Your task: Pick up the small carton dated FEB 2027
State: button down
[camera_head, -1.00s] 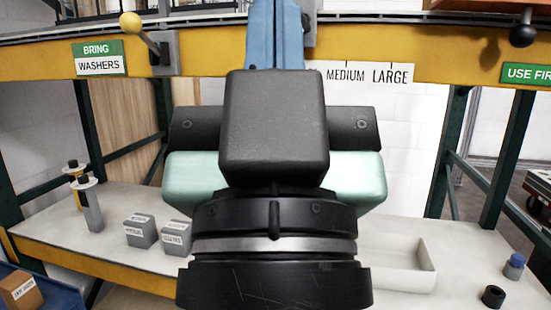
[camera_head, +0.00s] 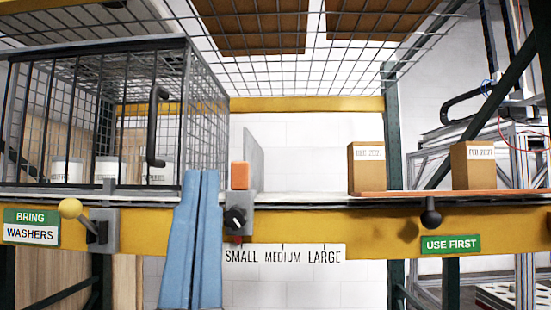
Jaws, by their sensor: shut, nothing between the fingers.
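Two small brown cartons stand upright on the upper shelf at the right of the head view. The right carton (camera_head: 473,166) has a white label that seems to read FEB 2027. The left carton (camera_head: 367,169) has a label ending in 2027; its month is too small to read surely. Both stand at a thin orange strip (camera_head: 430,193) along the shelf front, with a clear gap between them. My gripper is not in view.
A wire cage (camera_head: 95,120) with a black handle holds several white containers at left. A grey box with a black knob (camera_head: 236,218) and blue cloth-like strips (camera_head: 190,240) sit at the yellow beam (camera_head: 375,235). A black ball knob (camera_head: 431,214) projects below the cartons. Wire mesh (camera_head: 330,20) hangs overhead.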

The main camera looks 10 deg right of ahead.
aim_at(473, 166)
jog(key=z, duration=1.25)
